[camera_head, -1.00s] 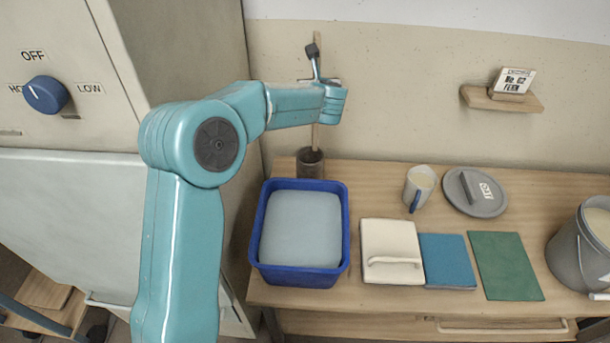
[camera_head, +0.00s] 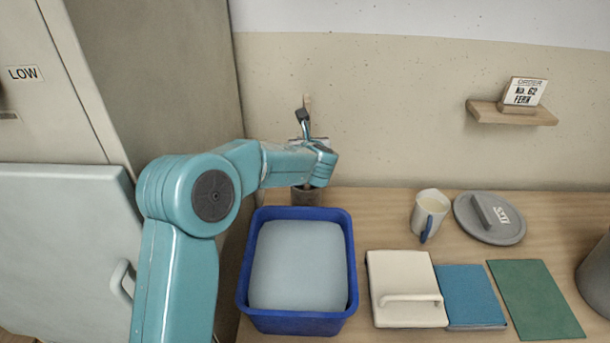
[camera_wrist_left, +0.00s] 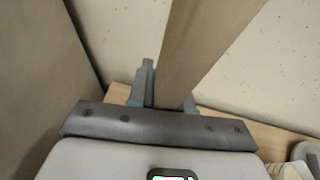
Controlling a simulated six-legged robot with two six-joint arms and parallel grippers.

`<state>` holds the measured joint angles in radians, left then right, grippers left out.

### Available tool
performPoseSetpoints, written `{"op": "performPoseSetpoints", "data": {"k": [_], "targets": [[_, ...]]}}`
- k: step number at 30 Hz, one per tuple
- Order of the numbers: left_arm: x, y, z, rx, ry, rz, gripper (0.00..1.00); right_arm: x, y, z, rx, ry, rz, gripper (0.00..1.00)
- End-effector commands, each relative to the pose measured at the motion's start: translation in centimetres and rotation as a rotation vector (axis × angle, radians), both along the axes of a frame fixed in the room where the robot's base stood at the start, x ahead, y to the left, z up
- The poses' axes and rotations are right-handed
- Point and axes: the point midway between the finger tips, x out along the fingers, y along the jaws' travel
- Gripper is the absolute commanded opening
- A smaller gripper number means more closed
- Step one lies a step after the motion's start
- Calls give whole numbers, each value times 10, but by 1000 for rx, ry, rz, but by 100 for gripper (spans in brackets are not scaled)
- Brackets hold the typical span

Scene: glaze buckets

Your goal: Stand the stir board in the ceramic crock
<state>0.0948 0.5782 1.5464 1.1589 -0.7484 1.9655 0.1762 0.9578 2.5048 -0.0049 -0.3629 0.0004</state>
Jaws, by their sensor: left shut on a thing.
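The stir board is a long flat wooden stick. Its top end (camera_head: 307,102) shows above my left gripper (camera_head: 308,138) in the head view, and its broad face (camera_wrist_left: 207,45) rises through the left wrist view. My left gripper is shut on the board and holds it roughly upright. The dark ceramic crock (camera_head: 306,197) stands on the bench near the wall, just below the gripper and partly covered by my arm. The board's lower end is hidden by the arm and crock, so its depth inside cannot be seen. My right gripper is not in view.
A blue tub (camera_head: 348,270) stands just in front of the crock. A mug (camera_head: 429,214), a grey lid (camera_head: 490,219), a white handled block (camera_head: 404,285), a blue pad (camera_head: 470,295) and a green mat (camera_head: 535,300) lie to the right. A tall cabinet (camera_head: 160,80) stands left.

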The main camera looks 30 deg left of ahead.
Motion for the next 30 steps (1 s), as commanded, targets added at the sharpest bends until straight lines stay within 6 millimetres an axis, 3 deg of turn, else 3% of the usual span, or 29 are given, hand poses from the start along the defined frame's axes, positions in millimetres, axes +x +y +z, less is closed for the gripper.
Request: {"op": "performPoseSetpoints", "data": {"k": [1,7,12,25,26,27,30], "targets": [[0,1,-10,1,-1,1,0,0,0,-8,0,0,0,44],[1,2,-25,0,0,1,0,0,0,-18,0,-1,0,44],[2,3,-55,0,1,1,0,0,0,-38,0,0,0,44],[2,3,-59,0,-1,0,0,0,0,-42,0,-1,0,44],[2,3,-58,0,0,0,29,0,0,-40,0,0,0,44],[2,3,-58,0,0,0,42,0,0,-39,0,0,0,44],[2,3,-58,0,0,0,45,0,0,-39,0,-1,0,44]]}}
